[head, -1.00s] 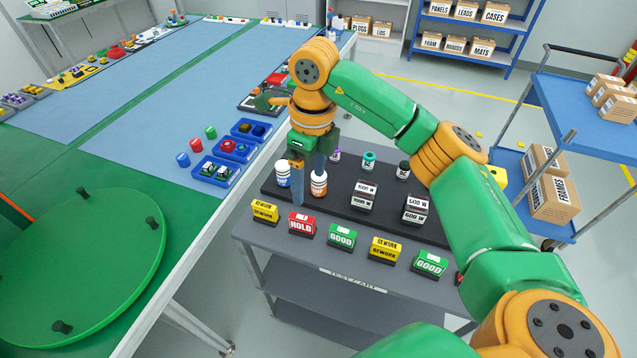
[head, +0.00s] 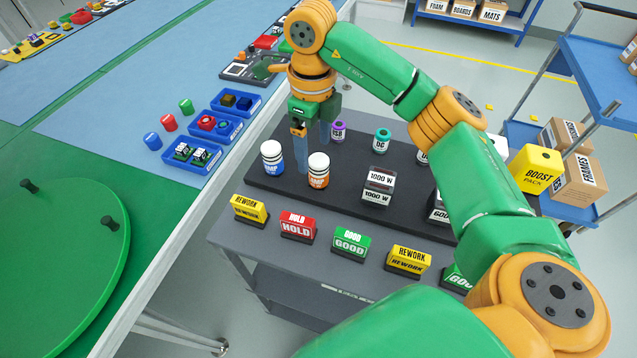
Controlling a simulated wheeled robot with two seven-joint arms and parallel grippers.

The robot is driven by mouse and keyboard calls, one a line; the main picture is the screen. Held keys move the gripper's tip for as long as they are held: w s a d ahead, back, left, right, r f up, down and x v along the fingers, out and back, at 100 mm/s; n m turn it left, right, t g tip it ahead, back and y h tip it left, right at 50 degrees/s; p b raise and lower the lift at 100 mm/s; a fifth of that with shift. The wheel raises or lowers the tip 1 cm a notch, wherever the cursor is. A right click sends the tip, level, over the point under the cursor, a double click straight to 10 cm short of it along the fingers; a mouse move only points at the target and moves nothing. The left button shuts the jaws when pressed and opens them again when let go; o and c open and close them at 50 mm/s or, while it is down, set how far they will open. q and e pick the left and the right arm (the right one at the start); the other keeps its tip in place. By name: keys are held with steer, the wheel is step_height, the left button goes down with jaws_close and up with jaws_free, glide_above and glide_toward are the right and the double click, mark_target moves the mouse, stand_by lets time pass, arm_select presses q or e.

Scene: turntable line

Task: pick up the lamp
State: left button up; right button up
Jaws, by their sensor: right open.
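Two small white-topped cylinders with labels ending in "MP" stand upright on the dark mat of the cart, one blue (head: 272,157) and one orange (head: 318,171). The first letters of their labels are hard to read. My right gripper (head: 313,155) points down with its two fingers apart and nothing between them. Its nearer finger shows in the gap between the two cylinders, and its other finger shows behind the orange one. I cannot tell whether a finger touches either. My left gripper is not in view.
Purple (head: 338,131) and teal (head: 382,140) pieces and stacked "1000 W" blocks (head: 379,184) share the mat (head: 340,200). Red, green and yellow signs (head: 297,226) line the cart's front. Blue bins (head: 192,155) and a green turntable (head: 60,260) lie left. My right arm hides part of the cart.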

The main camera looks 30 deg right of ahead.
mark_target(318, 160)
steer(key=f, duration=0.2)
steer(key=f+p, duration=0.1)
steer(key=f, duration=0.1)
steer(key=f+p, duration=0.1)
steer(key=f, duration=0.1)
steer(key=shift+s+d+f, duration=0.1)
steer(key=shift+d+f, duration=0.1)
steer(key=shift+d, duration=0.2)
steer(key=shift+f, duration=0.15)
jaws_close()
